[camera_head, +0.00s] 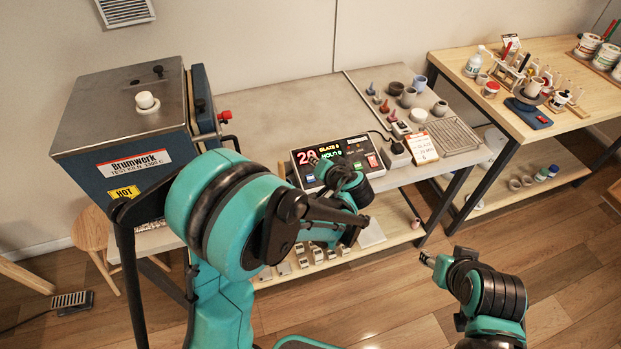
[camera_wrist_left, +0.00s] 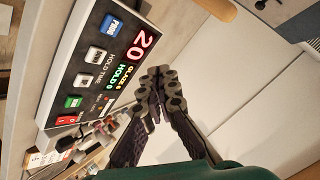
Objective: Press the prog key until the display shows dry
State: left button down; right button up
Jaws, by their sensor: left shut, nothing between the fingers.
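The controller (camera_head: 297,158) is a dark panel on the grey bench, its display lit with a red 20 and green text reading GLAZE and HOLD. In the left wrist view the panel (camera_wrist_left: 70,77) appears turned sideways. The blue prog key (camera_wrist_left: 112,25) is at its upper end, with white keys, a green key (camera_wrist_left: 74,101) and a red key (camera_wrist_left: 67,120) below. My left gripper (camera_wrist_left: 160,78) is shut and empty, its tips beside the display and apart from the prog key in the picture. In the head view my left gripper (camera_head: 316,160) partly covers the panel. My right gripper (camera_head: 427,259) hangs over the floor, away from the bench.
A blue kiln (camera_head: 130,150) with a HOT label stands at left. Small pots, a wire rack (camera_head: 450,135) and a printed card (camera_head: 421,148) are right of the controller. The bench behind the controller is clear. A second table (camera_head: 500,100) holds pottery tools.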

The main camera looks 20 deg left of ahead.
pick_arm(q)
jog(key=f+b, duration=0.1)
jog(key=f, duration=0.1)
jog(key=w+f+b, duration=0.1)
jog(key=f+b, duration=0.1)
jog(key=f, duration=0.1)
jog(key=a+f+b, duration=0.1)
jog(key=f+b, duration=0.1)
jog(key=shift+w+f, duration=0.2)
jog(key=shift+w, duration=0.1)
jog(key=shift+w+f+b, duration=0.15)
jog(key=shift+f+b, duration=0.3)
jog(key=shift+b, duration=0.2)
dwell(0.5)
jog(key=shift+a+f+b, duration=0.1)
jog(key=shift+f+b, duration=0.3)
jog(key=shift+b, duration=0.05)
jog(key=shift+w+f+b, duration=0.1)
jog(key=shift+f+b, duration=0.3)
dwell(0.5)
jog(key=shift+r, duration=0.1)
jog(key=shift+r+p, duration=0.55)
jog(key=shift+r, duration=0.2)
